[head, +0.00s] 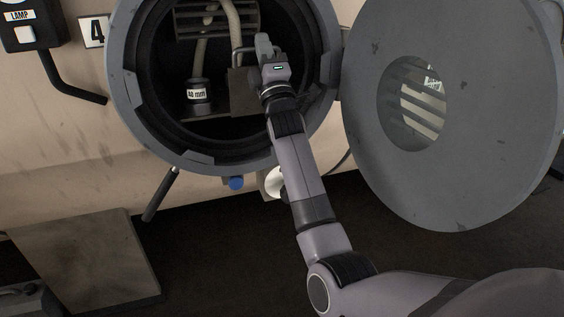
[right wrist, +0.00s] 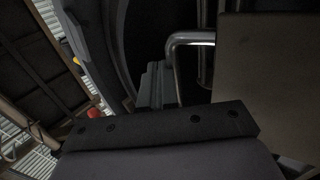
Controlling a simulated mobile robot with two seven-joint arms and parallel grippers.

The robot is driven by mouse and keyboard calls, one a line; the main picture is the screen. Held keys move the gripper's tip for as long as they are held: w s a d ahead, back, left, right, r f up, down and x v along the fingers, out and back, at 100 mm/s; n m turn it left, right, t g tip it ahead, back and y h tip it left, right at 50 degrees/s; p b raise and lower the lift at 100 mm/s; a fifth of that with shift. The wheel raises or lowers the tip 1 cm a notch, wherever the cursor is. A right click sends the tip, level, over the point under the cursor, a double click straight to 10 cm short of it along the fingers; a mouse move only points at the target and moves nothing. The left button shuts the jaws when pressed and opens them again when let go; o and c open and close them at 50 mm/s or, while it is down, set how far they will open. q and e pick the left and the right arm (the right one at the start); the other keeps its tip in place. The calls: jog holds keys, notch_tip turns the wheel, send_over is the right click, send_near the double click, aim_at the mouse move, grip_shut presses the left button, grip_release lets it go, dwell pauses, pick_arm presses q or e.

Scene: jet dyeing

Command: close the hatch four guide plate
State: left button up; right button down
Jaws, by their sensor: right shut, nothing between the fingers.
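Inside the opening, a flat brownish plate (head: 240,84), which looks like the guide plate, shows partly behind my right gripper (head: 264,44). In the right wrist view the plate (right wrist: 268,75) fills the right side, and a bent metal handle (right wrist: 190,38) is at its left. My right gripper (right wrist: 158,85) is shut and empty, close to the handle; contact cannot be told. My left gripper is out of view.
A black piece labelled 40 mm (head: 197,95) and a pale hose (head: 233,25) are inside the hatch. A lamp box (head: 25,28) is at upper left. The open door bounds the right side.

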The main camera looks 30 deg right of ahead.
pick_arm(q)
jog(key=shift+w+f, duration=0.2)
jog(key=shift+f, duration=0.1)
pick_arm(e)
jog(key=shift+w+d+r, duration=0.15)
jog(key=shift+w+d, duration=0.05)
jog(key=shift+w, duration=0.45)
